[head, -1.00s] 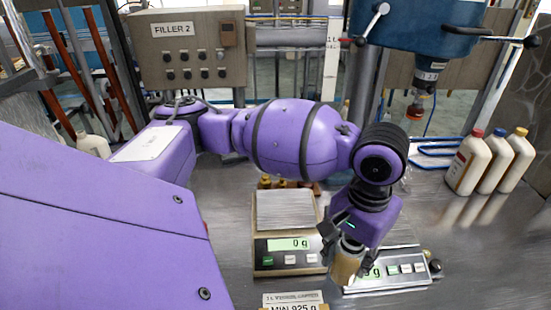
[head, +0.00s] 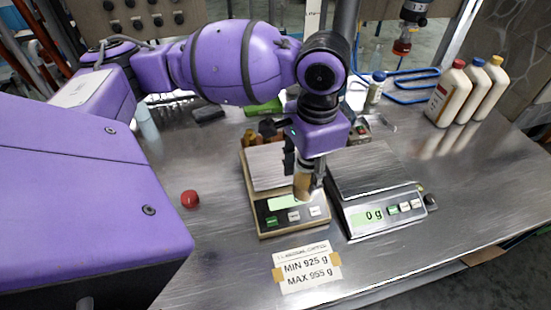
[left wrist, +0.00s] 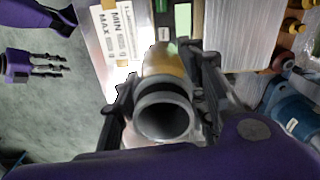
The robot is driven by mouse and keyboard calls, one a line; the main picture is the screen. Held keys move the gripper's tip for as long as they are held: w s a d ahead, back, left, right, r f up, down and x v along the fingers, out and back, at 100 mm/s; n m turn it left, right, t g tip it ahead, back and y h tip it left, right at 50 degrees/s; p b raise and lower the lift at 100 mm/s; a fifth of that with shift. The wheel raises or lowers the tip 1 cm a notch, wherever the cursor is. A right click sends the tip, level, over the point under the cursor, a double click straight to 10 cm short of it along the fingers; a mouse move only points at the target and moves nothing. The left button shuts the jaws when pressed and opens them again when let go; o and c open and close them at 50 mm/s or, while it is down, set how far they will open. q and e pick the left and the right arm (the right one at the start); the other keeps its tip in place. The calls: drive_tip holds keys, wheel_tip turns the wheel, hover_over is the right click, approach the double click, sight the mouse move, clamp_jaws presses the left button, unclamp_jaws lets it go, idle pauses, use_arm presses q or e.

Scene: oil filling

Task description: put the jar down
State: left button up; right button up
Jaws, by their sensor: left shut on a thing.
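The jar (head: 303,180) is tan, with an open grey mouth that shows in the left wrist view (left wrist: 163,118). My left gripper (head: 304,165) is shut on it, with a dark finger on each side in the left wrist view. In the head view the jar hangs in front of the right part of the beige left scale (head: 262,222), partly covering its display. I cannot tell its exact height. The right scale (head: 372,178) has an empty plate and reads 0 g. My right gripper (left wrist: 48,66) shows small at the left of the left wrist view; its opening is unclear.
A label (head: 307,267) reading MIN 925 g, MAX 955 g lies at the front. A red cap (head: 190,199) lies left of the scales. Several cream bottles, one with a red cap (head: 450,95), stand at right. Bare table lies between the right scale and these bottles.

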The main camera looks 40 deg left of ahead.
use_arm(q)
drive_tip(key=m, duration=0.2)
drive_tip(key=r+m, duration=0.1)
drive_tip(key=m, duration=0.1)
drive_tip(key=shift+a, duration=0.3)
drive_tip(key=m, duration=0.4)
drive_tip(key=shift+a+r+p, duration=0.2)
drive_tip(key=shift+r+p, duration=0.1)
drive_tip(key=shift+r, duration=0.05)
drive_tip(key=m, duration=0.4)
drive_tip(key=a+r+m, duration=0.1)
drive_tip(key=m, duration=0.3)
drive_tip(key=r+m, duration=0.1)
drive_tip(key=m, duration=0.2)
drive_tip(key=shift+a+r+m+p, duration=0.15)
drive_tip(key=shift+a+m+p, duration=0.25)
drive_tip(key=shift+w+a+f+m, duration=1.15)
drive_tip(key=shift+w+a+f, duration=0.45)
drive_tip(key=shift+a+f, duration=0.35)
drive_tip(key=shift+w+a+f+m, duration=1.2)
drive_tip(key=shift+w+a+f, duration=0.4)
drive_tip(key=shift+a+f, duration=0.3)
drive_tip(key=shift+w+a+f+m, duration=1.15)
drive_tip(key=shift+w+a+f, duration=0.55)
drive_tip(key=shift+f, duration=0.4)
drive_tip(key=shift+s, duration=0.1)
